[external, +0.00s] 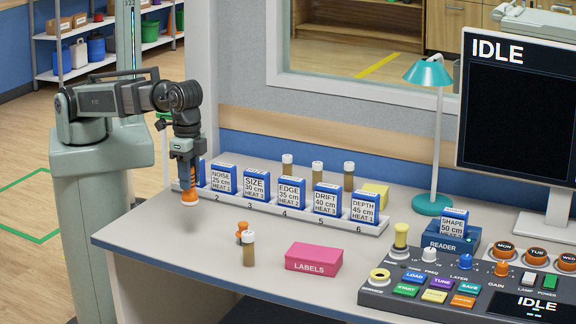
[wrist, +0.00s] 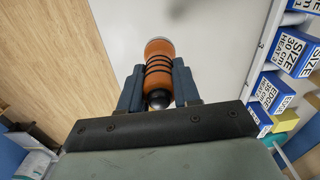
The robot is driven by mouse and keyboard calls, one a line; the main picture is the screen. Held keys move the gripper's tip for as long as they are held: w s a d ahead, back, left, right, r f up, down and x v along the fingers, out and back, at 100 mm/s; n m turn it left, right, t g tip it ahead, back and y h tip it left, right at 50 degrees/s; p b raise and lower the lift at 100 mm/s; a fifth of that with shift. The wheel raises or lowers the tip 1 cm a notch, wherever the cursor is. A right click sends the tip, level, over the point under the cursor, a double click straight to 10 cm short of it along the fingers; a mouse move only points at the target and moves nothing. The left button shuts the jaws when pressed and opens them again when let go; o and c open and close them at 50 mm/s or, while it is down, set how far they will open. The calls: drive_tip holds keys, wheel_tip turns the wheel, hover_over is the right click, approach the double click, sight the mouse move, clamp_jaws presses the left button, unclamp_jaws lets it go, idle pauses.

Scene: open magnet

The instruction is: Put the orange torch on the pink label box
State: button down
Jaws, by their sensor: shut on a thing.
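The orange torch (wrist: 158,68) is between the fingers of my gripper (wrist: 158,90) in the wrist view, with dark rings around its body and a black end toward the palm. I cannot tell whether the head touches the desk. The pink label box (external: 313,260), marked LABELS, sits at the front middle of the desk, right of my gripper. Its top is bare.
A white rack (external: 297,216) holds several blue boxes behind the torch and box. A control console (external: 465,285) and teal lamp (external: 431,203) are at right.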

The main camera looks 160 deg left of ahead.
drive_tip(key=w+a+r+n, duration=0.1)
drive_tip(key=w+a, duration=0.5)
drive_tip(key=a, duration=0.2)
drive_tip(key=w+a+r, duration=0.1)
drive_tip(key=w+a, duration=0.4)
drive_tip(key=a, duration=0.3)
drive_tip(key=m, duration=0.2)
approach(315, 252)
drive_tip(key=shift+w+f, duration=0.1)
drive_tip(key=shift+f, duration=0.95)
drive_tip(key=shift+f, duration=0.15)
drive_tip(key=c, duration=0.8)
unclamp_jaws()
wheel_tip(315, 252, up, 12)
drive_tip(key=shift+r, duration=0.2)
